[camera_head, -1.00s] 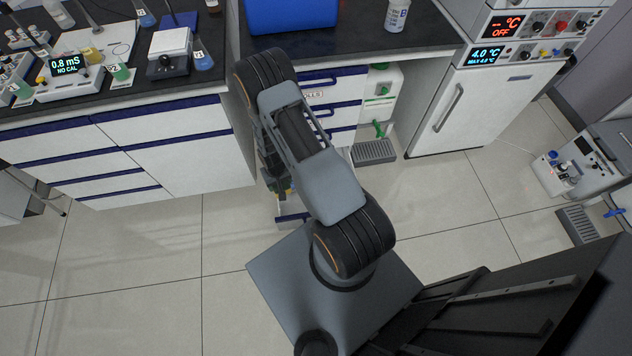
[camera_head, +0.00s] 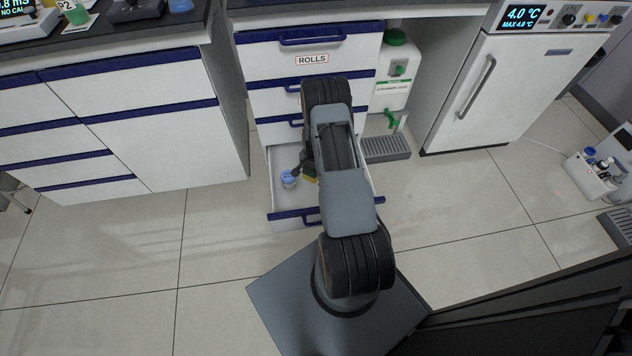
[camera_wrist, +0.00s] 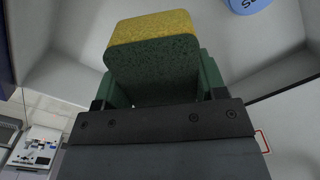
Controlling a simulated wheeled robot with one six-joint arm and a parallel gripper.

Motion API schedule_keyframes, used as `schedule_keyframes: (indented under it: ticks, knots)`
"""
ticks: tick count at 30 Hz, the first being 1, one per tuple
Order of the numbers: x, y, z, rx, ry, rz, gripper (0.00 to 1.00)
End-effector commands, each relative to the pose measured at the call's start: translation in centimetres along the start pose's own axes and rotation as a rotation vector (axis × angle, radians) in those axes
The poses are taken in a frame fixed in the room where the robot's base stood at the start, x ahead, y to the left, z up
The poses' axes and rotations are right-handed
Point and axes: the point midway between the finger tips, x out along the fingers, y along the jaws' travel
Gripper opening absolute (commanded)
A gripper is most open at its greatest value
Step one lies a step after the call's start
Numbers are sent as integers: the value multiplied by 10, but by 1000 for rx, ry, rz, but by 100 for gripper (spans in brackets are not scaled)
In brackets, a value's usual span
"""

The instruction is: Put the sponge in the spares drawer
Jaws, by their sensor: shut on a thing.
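The sponge (camera_wrist: 152,50), yellow on one face and dark green on the other, is held between the fingers of my gripper (camera_wrist: 162,80) in the wrist view. In the head view a bit of the sponge (camera_head: 311,173) shows beside my arm, over the open bottom drawer (camera_head: 279,205). The pale drawer walls surround it in the wrist view. I cannot tell whether the sponge touches the drawer floor. My arm hides the drawer's middle and most of my gripper in the head view. No spares label is visible.
A blue-lidded container (camera_head: 288,178) stands in the open drawer, left of the sponge; its lid (camera_wrist: 247,4) shows in the wrist view. The drawer labelled ROLLS (camera_head: 312,60) above is shut. A green-capped canister (camera_head: 393,75) and a white fridge (camera_head: 487,90) stand to the right.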

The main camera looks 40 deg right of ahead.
Motion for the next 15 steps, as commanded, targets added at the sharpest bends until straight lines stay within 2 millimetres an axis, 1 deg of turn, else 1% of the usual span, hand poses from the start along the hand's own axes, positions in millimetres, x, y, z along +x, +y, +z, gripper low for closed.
schedule_keyframes:
  ticks: [1,4,8,15]
  knots:
    - [14,3,-6,25,0,0,46]
    - [21,6,-14,66,1,0,46]
    - [31,9,-19,98,0,0,46]
    - [72,11,-21,111,-1,1,46]
